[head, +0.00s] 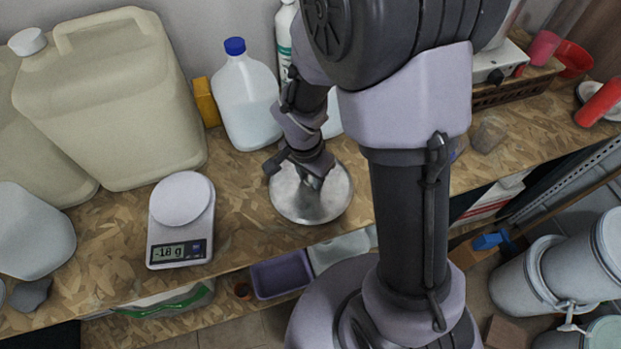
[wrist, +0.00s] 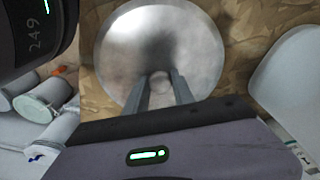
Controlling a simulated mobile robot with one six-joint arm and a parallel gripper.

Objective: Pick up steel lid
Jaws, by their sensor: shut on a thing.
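The steel lid (head: 322,207) is a round, shiny metal disc at the middle of the wood-chip board bench, near its front edge. In the wrist view the lid (wrist: 165,35) fills the upper middle, with a small round knob (wrist: 158,80) near its centre. My gripper (head: 312,181) comes down from above onto the lid. In the wrist view my gripper (wrist: 158,82) has its two fingers on either side of the knob, shut on it. I cannot tell whether the lid touches the bench or is slightly raised.
A kitchen scale (head: 181,221) reading about -18 g stands left of the lid. A blue-capped jug (head: 248,103) stands behind it, and a large beige canister (head: 115,100) is at the back left. White drums (head: 575,270) are at the lower right. Bare board lies between scale and lid.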

